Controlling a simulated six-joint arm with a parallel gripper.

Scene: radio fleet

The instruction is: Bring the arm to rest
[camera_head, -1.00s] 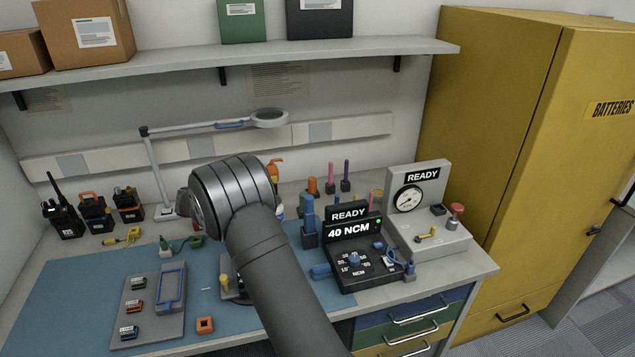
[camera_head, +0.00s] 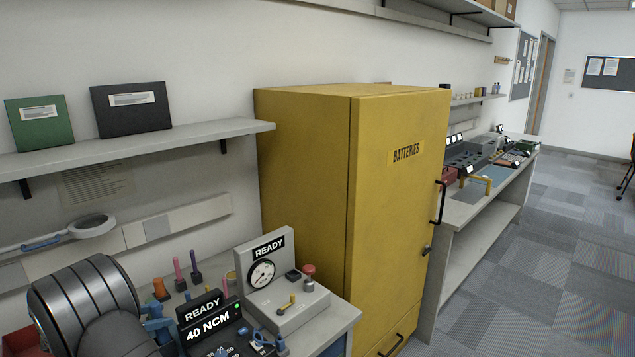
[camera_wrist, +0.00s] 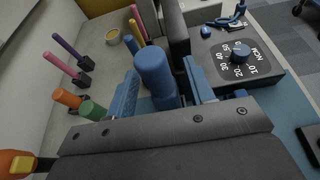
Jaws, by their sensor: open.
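My gripper (camera_wrist: 162,88) shows in the wrist view with its two blue-padded fingers apart. A blue cylindrical handle (camera_wrist: 154,68) stands between the fingers in that picture; I cannot tell whether either finger touches it.
Right of the arm are the black 40 NCM unit (camera_head: 208,327) and the grey gauge unit (camera_head: 283,292), both reading READY. Colored tools (camera_wrist: 66,50) stand nearby. A yellow batteries cabinet (camera_head: 305,175) stands right of the bench. A shelf (camera_head: 130,143) runs above; open floor (camera_head: 560,230) lies far right.

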